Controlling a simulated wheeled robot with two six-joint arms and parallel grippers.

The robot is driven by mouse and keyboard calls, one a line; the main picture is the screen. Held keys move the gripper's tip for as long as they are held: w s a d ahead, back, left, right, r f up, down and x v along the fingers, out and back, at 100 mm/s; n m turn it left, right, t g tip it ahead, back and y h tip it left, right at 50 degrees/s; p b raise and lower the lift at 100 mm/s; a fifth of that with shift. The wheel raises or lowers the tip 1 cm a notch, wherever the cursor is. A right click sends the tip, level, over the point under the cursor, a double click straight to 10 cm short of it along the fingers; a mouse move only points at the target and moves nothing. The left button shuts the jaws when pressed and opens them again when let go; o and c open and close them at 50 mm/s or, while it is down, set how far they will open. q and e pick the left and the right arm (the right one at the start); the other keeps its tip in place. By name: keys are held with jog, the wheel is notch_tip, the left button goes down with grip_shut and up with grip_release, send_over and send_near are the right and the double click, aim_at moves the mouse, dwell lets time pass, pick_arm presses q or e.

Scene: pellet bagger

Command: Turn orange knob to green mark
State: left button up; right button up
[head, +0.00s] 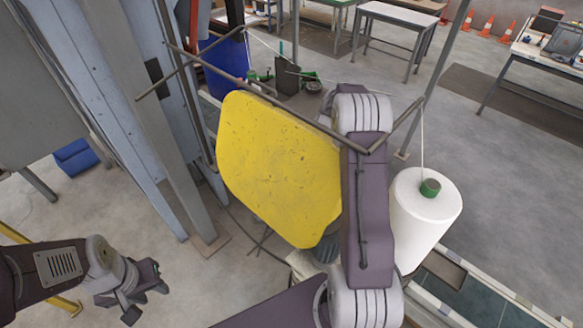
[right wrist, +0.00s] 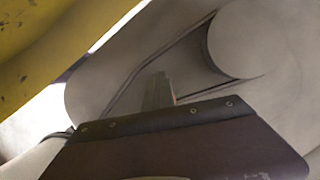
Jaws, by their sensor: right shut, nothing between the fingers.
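I see no orange knob and no green mark in either view. My left gripper (head: 134,288) hangs at the lower left of the head view, over bare floor and apart from everything. The picture is too small to tell its jaw opening. My right gripper (right wrist: 158,92) shows in the right wrist view, its fingers together with nothing between them. It points at a grey machine surface (right wrist: 110,75) with a round grey part (right wrist: 265,38). In the head view my right arm covers the middle, and its gripper is hidden.
A large yellow panel (head: 275,165) stands in front of me, and a yellow edge (right wrist: 50,35) shows in the right wrist view. A white film roll (head: 425,215) stands beside my right arm. A grey post (head: 150,120) rises at left. Open floor lies at lower left.

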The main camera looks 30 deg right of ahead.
jog(key=o, duration=0.5)
jog(key=shift+d, duration=0.2)
jog(key=o, duration=0.5)
jog(key=shift+s+d, duration=0.1)
jog(key=shift+d, duration=0.05)
jog(key=shift+c, duration=0.2)
jog(key=shift+s+d+f, duration=0.1)
jog(key=shift+d+f, duration=0.05)
jog(key=shift+d, duration=0.3)
jog(key=shift+r, duration=0.2)
jog(key=v, duration=0.2)
jog(key=a+b+v, duration=0.1)
jog(key=v, duration=0.4)
jog(key=shift+w+a+r+b, duration=0.15)
jog(key=shift+w+r+b, duration=0.1)
jog(key=shift+r+b, duration=0.15)
jog(key=shift+r, duration=0.35)
pick_arm(q)
jog(key=shift+d+f, duration=0.2)
jog(key=shift+f, duration=0.3)
jog(key=shift+d+f, duration=0.2)
jog(key=shift+f, duration=0.25)
pick_arm(e)
jog(key=shift+s, duration=0.15)
pick_arm(q)
jog(key=shift+s, duration=0.1)
pick_arm(e)
jog(key=shift+s, duration=0.15)
